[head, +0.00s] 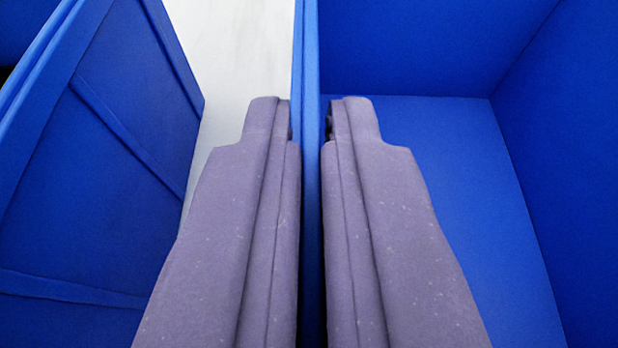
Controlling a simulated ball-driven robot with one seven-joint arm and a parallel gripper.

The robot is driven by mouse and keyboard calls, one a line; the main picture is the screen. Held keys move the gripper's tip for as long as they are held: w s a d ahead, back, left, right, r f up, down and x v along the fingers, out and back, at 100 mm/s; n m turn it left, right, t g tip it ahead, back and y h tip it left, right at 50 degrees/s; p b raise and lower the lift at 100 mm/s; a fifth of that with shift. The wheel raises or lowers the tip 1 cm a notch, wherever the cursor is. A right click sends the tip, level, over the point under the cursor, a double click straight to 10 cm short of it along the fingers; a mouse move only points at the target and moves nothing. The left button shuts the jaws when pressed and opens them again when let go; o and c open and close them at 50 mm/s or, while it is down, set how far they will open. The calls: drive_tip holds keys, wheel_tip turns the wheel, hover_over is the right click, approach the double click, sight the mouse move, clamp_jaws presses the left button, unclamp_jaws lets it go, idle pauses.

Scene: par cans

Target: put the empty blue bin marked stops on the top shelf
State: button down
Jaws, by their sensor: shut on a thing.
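A blue bin (463,180) fills the right side of the head view. Its inside shows bare blue floor and walls, with nothing lying in the part in view. My gripper (311,125) is shut on this bin's left wall, one finger outside the wall and one inside the bin. The wall runs upright between the two grey fingers. No stops marking shows on any face in view. The top shelf cannot be made out.
A second blue bin (110,130) with ribbed sides stands close on the left. A narrow pale surface (245,50) shows in the gap between the two bins. Free room beside the left finger is small.

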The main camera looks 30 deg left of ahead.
drive_tip(key=shift+f, duration=0.15)
drive_tip(key=c, duration=1.2)
unclamp_jaws()
drive_tip(key=shift+c, duration=0.2)
drive_tip(key=shift+r, duration=0.25)
drive_tip(key=b+v, duration=0.2)
drive_tip(key=v, duration=1)
drive_tip(key=shift+f, duration=0.1)
